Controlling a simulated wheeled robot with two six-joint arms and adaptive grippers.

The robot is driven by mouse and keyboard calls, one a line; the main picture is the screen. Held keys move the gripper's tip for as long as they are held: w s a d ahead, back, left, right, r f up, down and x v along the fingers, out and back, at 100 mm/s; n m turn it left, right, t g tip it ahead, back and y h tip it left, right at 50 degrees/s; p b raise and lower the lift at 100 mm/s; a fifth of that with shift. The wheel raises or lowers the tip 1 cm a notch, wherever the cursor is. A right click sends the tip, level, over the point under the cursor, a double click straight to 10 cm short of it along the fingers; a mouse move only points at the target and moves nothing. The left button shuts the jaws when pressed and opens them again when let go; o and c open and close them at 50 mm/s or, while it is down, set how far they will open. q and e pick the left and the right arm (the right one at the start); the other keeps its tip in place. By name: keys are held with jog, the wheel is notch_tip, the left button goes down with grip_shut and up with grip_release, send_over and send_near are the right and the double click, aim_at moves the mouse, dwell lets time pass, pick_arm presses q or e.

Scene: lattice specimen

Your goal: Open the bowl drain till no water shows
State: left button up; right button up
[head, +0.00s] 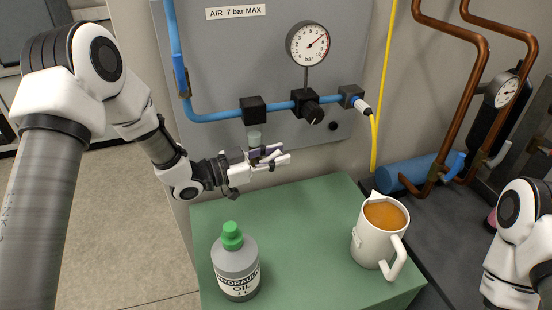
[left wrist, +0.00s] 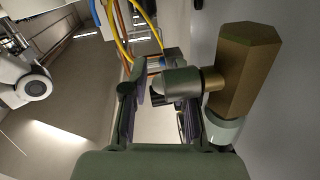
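The bowl (head: 254,136) is a small pale, translucent cup under a black block on the blue air line. Its lower end is hidden behind my left gripper (head: 270,157), and I cannot tell a water level in it. In the left wrist view a brass hexagonal fitting (left wrist: 247,65) has a pale collar at one end and a grey round knob (left wrist: 180,83) on a side stem. My left gripper (left wrist: 158,100) has its fingers apart, with the knob between or just past them; contact is unclear. My right arm shows at the right edge; its gripper is out of view.
A pressure gauge (head: 308,43) and black regulator knob (head: 312,113) are on the wall panel, right of the bowl. The green tabletop (head: 310,225) holds an oil bottle (head: 236,266) and a jug of amber liquid (head: 376,245). Its middle is clear. Copper pipes stand right.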

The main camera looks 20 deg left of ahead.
pick_arm(q)
jog(key=shift+a, duration=0.15)
grip_shut()
